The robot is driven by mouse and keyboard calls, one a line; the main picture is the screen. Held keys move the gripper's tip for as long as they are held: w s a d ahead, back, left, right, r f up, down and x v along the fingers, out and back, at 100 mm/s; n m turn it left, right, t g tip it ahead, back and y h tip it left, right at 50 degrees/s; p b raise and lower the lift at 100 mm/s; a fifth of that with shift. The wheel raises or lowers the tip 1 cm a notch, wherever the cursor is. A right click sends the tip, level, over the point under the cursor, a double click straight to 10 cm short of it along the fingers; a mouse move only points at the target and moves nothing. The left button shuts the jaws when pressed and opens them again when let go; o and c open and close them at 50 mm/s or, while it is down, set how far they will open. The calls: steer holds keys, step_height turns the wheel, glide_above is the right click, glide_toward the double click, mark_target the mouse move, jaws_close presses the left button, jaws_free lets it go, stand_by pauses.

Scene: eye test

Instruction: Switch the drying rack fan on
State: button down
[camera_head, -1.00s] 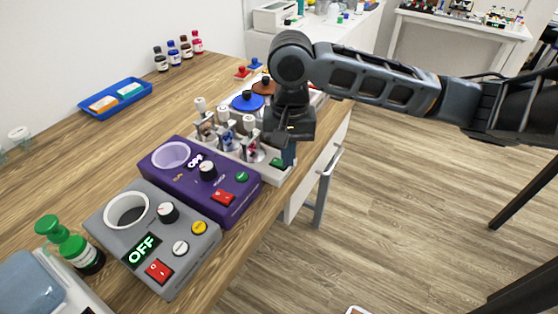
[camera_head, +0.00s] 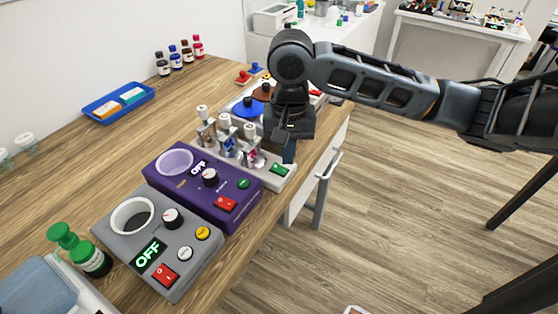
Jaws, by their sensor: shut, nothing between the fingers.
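A pale device (camera_head: 212,158) that looks like the drying rack stands on the bench, left of my gripper. It has several upright clip-like holders with white tops (camera_head: 226,140). A green switch (camera_head: 281,169) is at its front right end; its on or off state is too small to read. My gripper (camera_head: 289,158) points down beside the rack's right side, just behind the green switch in the picture. It appears shut and empty. The fingertips are small and partly hidden, and I cannot tell whether they touch the rack. No fan is clearly visible.
A purple device (camera_head: 216,206) and a grey device (camera_head: 190,272), both showing OFF, stand in front of the rack. Blue and brown round lids lie behind it. A blue tray (camera_head: 118,112) and bottles are farther left. Open floor lies right of the bench.

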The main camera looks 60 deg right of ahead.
step_height(320, 180, up, 4)
steer(key=shift+f+p, duration=0.1)
steer(key=shift+p, duration=1.1)
